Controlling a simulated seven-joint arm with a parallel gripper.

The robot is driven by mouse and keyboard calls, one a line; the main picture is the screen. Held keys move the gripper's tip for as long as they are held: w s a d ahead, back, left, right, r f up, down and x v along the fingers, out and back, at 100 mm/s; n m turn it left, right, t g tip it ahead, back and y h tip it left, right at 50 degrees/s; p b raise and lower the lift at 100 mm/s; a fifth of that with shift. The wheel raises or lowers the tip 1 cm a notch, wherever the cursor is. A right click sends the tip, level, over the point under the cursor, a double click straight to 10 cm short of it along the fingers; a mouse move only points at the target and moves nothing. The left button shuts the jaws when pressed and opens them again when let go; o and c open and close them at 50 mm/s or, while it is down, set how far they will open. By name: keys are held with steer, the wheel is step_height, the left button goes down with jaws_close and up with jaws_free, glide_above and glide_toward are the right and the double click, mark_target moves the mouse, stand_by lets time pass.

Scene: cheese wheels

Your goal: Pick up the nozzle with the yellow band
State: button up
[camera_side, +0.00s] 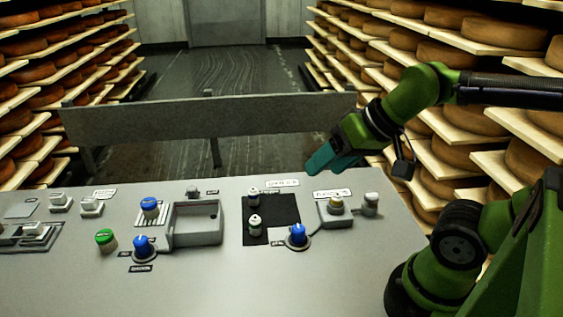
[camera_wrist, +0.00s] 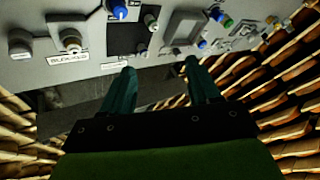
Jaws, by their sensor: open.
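A small pale nozzle with a yellowish band (camera_side: 335,204) stands upright on a grey block at the right of the console. What looks like the same nozzle shows at the upper left of the wrist view (camera_wrist: 72,38), its band hard to make out. My gripper (camera_side: 319,161) is above the console's far edge, apart from the nozzle. In the wrist view its two teal fingers (camera_wrist: 160,66) are spread with nothing between them. Two more pale nozzles with dark bands (camera_side: 255,225) stand on a black pad (camera_side: 284,212).
A pale knob (camera_side: 371,203) stands right of the block. A blue knob (camera_side: 298,235) stands in front, left of it. An empty grey tray (camera_side: 198,236) lies left of the pad. A grey rail (camera_side: 215,123) runs behind the console; cheese shelves flank both sides.

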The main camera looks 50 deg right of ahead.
steer(key=n+g+h, duration=0.2)
steer(key=n+g, duration=0.5)
glide_above(337, 194)
step_height(337, 194, down, 2)
steer(key=f, duration=1.1)
steer(key=shift+a, duration=0.2)
steer(key=shift+d+f, duration=0.15)
steer(key=shift+f, duration=1.25)
steer(key=shift+d+f, duration=0.1)
steer(key=shift+f, duration=1.25)
